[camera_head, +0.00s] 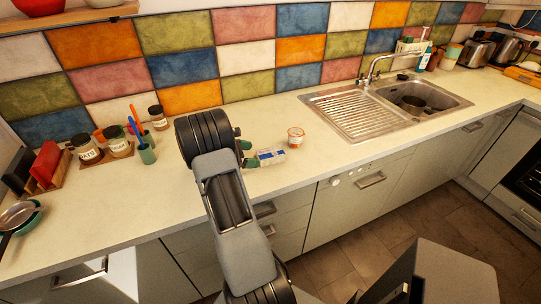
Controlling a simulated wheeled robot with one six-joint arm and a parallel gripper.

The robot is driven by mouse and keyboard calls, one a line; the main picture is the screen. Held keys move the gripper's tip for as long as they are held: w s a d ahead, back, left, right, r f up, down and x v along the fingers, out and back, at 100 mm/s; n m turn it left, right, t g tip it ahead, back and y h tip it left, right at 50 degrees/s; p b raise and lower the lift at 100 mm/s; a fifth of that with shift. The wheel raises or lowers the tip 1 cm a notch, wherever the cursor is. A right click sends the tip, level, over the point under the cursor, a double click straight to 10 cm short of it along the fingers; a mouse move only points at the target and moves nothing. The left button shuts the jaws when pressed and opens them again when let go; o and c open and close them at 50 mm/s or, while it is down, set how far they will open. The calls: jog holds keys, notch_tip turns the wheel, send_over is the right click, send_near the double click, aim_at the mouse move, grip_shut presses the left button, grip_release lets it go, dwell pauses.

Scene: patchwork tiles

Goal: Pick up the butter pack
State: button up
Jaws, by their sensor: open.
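A small white and blue pack (271,156), which looks like the butter pack, lies on the pale counter (330,165). My gripper (249,154) is open at the pack's left end, with its green fingertips close to it. I cannot tell whether they touch the pack or stand around its end. My arm hides most of the gripper body and the counter behind it.
A white and orange cup (295,138) stands just behind and right of the pack. The sink (415,97) lies farther right. The counter's front edge is close.

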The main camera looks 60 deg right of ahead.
aim_at(262, 154)
jog(key=x, duration=0.1)
jog(key=p+x, duration=0.1)
jog(key=x, duration=0.3)
jog(key=shift+s+r, duration=0.1)
jog(key=shift+r, duration=0.2)
jog(key=shift+s+d+f, duration=0.25)
jog(key=shift+d, duration=0.15)
jog(key=c, duration=1.2)
jog(key=shift+o, duration=0.2)
jog(key=shift+r, duration=0.15)
